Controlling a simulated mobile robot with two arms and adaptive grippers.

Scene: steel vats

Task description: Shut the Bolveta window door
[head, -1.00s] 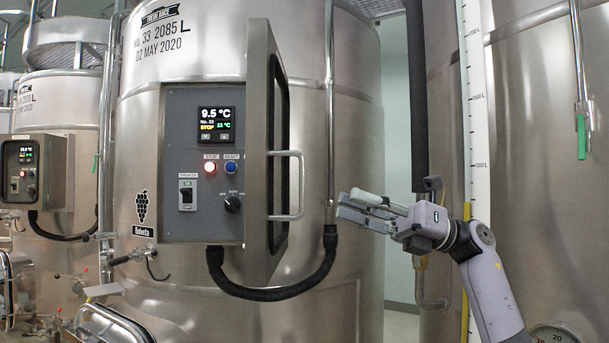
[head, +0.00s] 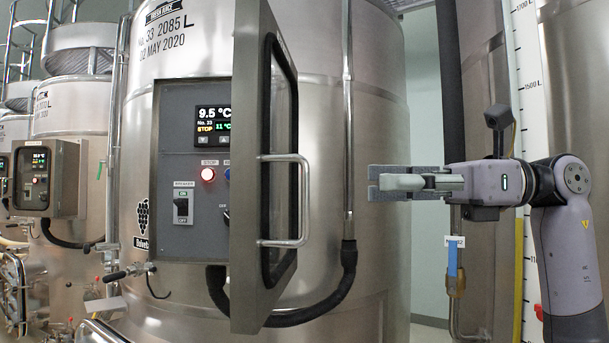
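The window door (head: 248,220) stands open on the front of the control box (head: 190,245) of the Bolveta vat. It juts out toward me, its tall near edge hiding the right part of the panel. Its window has a dark surround. A metal bar handle (head: 306,200) sticks out to the right from the door. My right gripper (head: 373,183) is right of the handle, pointing left, with a visible gap between them in the picture. It holds nothing that I can see. Its fingers are seen side-on, so their opening is unclear. My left gripper is out of view.
The vat (head: 370,120) stands behind the door. A black hose (head: 335,295) loops below the box. A vertical pipe (head: 347,120) runs between door and gripper in the picture. Another vat with its own box (head: 48,180) is at the left.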

